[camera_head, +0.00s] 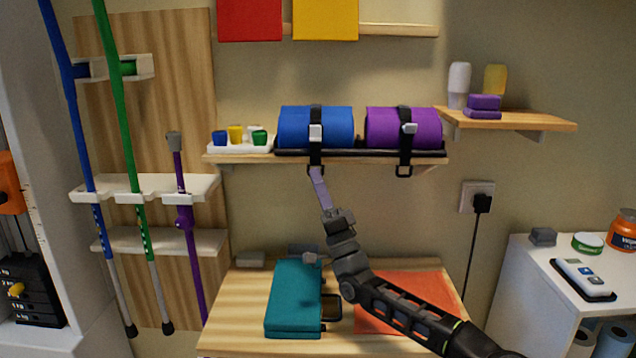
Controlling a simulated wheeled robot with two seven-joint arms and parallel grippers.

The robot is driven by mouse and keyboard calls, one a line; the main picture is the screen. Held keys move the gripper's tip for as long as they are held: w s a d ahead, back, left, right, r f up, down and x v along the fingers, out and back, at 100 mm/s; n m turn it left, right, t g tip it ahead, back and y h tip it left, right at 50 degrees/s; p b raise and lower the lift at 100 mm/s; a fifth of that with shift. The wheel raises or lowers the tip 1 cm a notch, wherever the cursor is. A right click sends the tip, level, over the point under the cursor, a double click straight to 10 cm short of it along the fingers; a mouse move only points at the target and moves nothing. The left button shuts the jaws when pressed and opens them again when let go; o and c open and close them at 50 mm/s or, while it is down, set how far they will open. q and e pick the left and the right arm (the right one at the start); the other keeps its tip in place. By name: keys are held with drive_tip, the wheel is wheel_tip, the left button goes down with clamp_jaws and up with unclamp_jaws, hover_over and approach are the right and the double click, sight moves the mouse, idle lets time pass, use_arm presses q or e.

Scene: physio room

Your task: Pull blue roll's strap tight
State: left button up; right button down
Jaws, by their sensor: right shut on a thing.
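The blue roll (284,127) lies on a black tray on the wall shelf. Its black strap (316,113) runs over the middle, with a pale buckle (316,132) on the front. The strap's tail hangs down in front of the shelf edge. My right gripper (315,172) reaches up from below and is shut on the lower end of this tail, just under the shelf. The fingers hide the end of the tail. I cannot tell how tight the strap is around the roll. My left gripper is not in view.
A purple roll (379,128) with its own strap and hanging ring (404,171) lies close on the right. A white tray of small coloured cups (236,136) stands on the left. Below, a wooden table (240,315) holds a teal case (293,300) and an orange sheet (420,291).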

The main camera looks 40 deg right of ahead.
drive_tip(key=shift+d+f, duration=0.1)
drive_tip(key=shift+f, duration=0.05)
idle(0.7)
wheel_tip(320, 180, down, 6)
drive_tip(key=b, duration=0.8)
drive_tip(key=shift+f, duration=0.2)
drive_tip(key=c, duration=1.7)
unclamp_jaws()
drive_tip(key=shift+f, duration=0.1)
drive_tip(key=shift+c, duration=0.2)
drive_tip(key=shift+o, duration=1)
